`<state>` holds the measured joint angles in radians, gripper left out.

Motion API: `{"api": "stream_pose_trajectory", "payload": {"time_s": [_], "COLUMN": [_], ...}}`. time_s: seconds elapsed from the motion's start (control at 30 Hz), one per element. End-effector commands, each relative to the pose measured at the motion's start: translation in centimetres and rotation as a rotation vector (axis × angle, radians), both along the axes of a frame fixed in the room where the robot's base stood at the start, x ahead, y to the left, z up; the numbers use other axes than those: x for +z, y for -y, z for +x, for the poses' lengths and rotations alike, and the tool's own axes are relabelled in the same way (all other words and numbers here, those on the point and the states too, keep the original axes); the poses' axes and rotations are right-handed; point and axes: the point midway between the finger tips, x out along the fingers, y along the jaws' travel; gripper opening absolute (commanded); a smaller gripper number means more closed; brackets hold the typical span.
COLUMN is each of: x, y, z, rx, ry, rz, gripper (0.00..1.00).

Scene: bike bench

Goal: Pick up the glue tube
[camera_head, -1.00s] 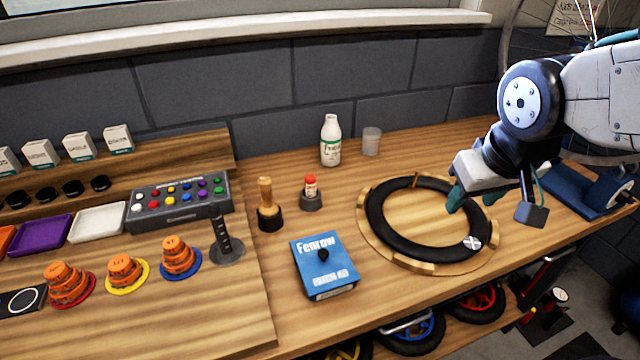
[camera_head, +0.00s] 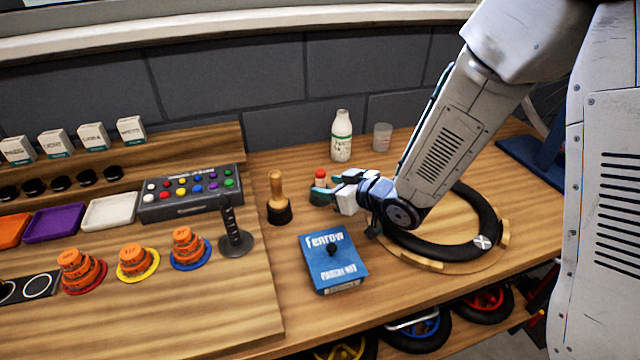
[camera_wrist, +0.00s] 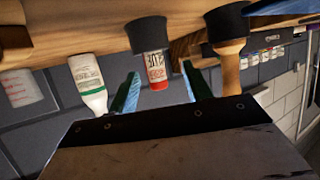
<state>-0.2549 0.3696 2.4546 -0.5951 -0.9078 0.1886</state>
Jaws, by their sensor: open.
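The glue tube (camera_head: 320,175) is small, with a red cap, and stands in a dark round holder (camera_head: 320,197) on the bench. In the wrist view, which is upside down, the tube (camera_wrist: 154,66) shows a white and red label, and its base sits in the black holder (camera_wrist: 147,31). My gripper (camera_head: 322,190) reaches in low from the right. Its teal fingers are open, one on each side of the tube in the wrist view, with gaps visible. In the head view the fingers hide part of the tube and holder.
A wooden-handled tool (camera_head: 277,192) stands close left of the tube. A white bottle (camera_head: 341,137) and a clear cup (camera_head: 382,137) stand behind. A blue patch-kit box (camera_head: 332,262) lies in front. A black tyre (camera_head: 485,222) on a wooden ring lies right, beneath my arm.

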Motion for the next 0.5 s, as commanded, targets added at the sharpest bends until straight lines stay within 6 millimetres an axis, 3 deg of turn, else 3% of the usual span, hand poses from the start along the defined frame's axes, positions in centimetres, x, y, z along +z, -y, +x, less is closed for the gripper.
{"api": "stream_pose_trajectory", "payload": {"time_s": [0.5], "x": [-1.9], "y": [-3.5], "z": [4.9], "rx": [-0.002], "ry": [-0.001], "rz": [-0.002], "gripper": [0.50]}}
